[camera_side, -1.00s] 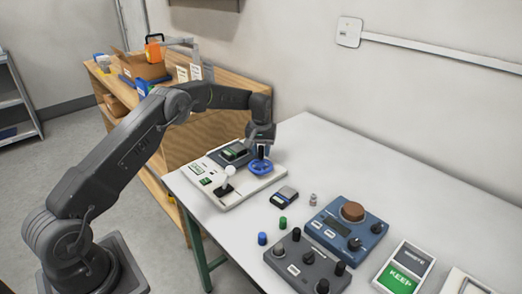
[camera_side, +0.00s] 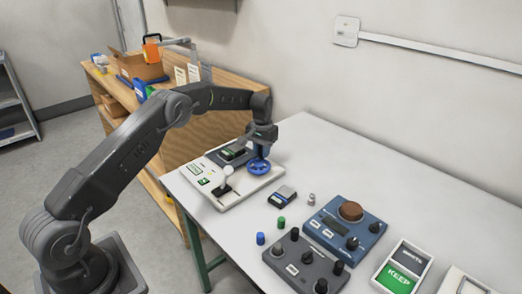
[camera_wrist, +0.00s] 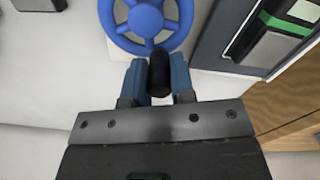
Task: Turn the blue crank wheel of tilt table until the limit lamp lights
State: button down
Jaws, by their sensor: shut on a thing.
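The blue crank wheel (camera_side: 259,167) sits on the right end of the pale base of the tilt table (camera_side: 232,201). It also shows at the top of the wrist view (camera_wrist: 146,18), with its spokes and hub in sight. My gripper (camera_side: 262,147) is over the wheel's rim, pointing down. In the wrist view my gripper (camera_wrist: 158,78) has its two blue fingers shut on the wheel's black handle (camera_wrist: 159,72). The dark tilting plate (camera_side: 222,158) carries a block with a green face (camera_side: 233,153). I cannot make out a lit limit lamp.
A small scale (camera_side: 283,195), green and blue cylinders, a grey knob box (camera_side: 305,268) and a blue device (camera_side: 342,228) stand to the right. The table behind the wheel is clear.

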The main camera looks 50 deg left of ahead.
jog(key=c, duration=1)
grip_release()
jog(key=shift+o, duration=0.2)
jog(key=shift+r, duration=0.1)
notch_tip(320, 180, up, 14)
